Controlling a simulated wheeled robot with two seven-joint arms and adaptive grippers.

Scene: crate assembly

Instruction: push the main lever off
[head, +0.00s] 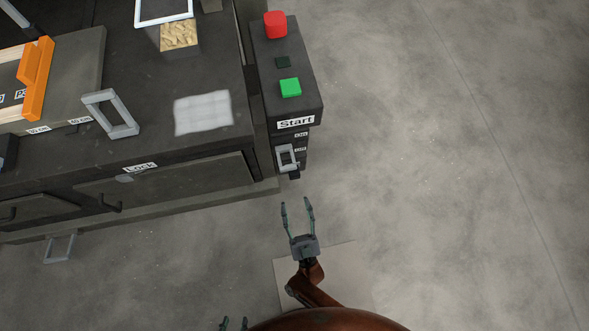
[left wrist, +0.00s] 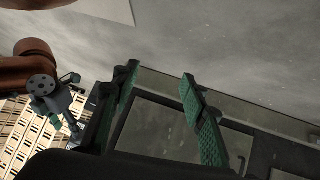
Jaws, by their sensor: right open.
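A small grey lever handle (head: 285,158) is on the front of the control box (head: 286,105), below the "Start" label. Small labels beside it are too small to read surely. My right gripper (head: 297,203) is open and empty, just below and slightly right of the lever, apart from it in the picture. My left gripper (head: 234,322) shows only its fingertips at the bottom edge of the head view. In the left wrist view my left gripper (left wrist: 158,88) is open, with nothing between its fingers.
The control box carries a red button (head: 275,24) and a green button (head: 290,88). The dark workbench (head: 180,155) stands left of it, with a grey handle (head: 111,115) and a "Lock" label (head: 140,167). Open concrete floor (head: 450,180) lies to the right.

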